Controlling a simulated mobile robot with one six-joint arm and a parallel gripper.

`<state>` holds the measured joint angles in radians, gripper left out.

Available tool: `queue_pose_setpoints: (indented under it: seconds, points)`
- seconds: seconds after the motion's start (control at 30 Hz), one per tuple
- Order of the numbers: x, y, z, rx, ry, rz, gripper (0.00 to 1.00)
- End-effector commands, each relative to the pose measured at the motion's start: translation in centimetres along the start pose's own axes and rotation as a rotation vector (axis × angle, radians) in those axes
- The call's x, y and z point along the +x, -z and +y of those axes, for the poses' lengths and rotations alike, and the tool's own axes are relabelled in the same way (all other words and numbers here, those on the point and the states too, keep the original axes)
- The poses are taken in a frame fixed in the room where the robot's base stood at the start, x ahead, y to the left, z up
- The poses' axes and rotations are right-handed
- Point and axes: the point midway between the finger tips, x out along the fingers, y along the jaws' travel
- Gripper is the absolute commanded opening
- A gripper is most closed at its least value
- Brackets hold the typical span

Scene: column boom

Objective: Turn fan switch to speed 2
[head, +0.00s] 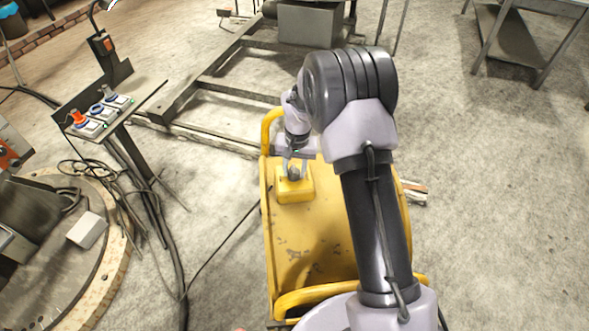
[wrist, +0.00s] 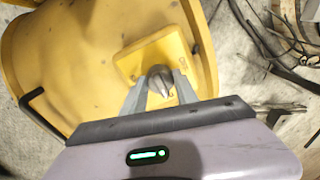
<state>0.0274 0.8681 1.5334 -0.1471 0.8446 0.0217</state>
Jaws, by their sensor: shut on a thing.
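The fan (head: 330,245) is a worn yellow drum-shaped housing with yellow tube handles, standing on the floor in the head view. On its top is a raised yellow switch plate (head: 296,190), also seen in the wrist view (wrist: 135,62). A grey rotary knob (wrist: 158,80) sits on this plate; its speed marks are too small to read. My gripper (head: 294,169) is over the plate, and in the wrist view its two fingers (wrist: 158,90) are on either side of the knob, shut on it. The knob's lower part is hidden by the fingers.
A stand with several coloured switches (head: 100,115) is at the left, with loose cables below it. A metal floor frame (head: 205,90) lies behind the fan. A round platform (head: 75,270) is at lower left. Floor at right is open.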

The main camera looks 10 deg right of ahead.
Motion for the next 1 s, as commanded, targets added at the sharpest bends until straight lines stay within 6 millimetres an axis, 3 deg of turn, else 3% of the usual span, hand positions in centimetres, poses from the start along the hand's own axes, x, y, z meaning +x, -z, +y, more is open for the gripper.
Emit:
queue_pose_setpoints:
  seconds: [0.37,0.4,0.5,0.83,1.0]
  points:
    - [0.0,0.0,0.0,0.005,0.001,0.000,0.00]
    - [0.0,0.0,0.0,0.005,0.001,0.000,0.41]
    - [0.0,0.0,0.0,0.005,0.001,0.000,0.57]
    - [-0.5,0.0,0.0,0.004,0.000,0.000,0.57]
    - [-5.0,0.1,0.0,0.005,0.001,0.003,0.57]
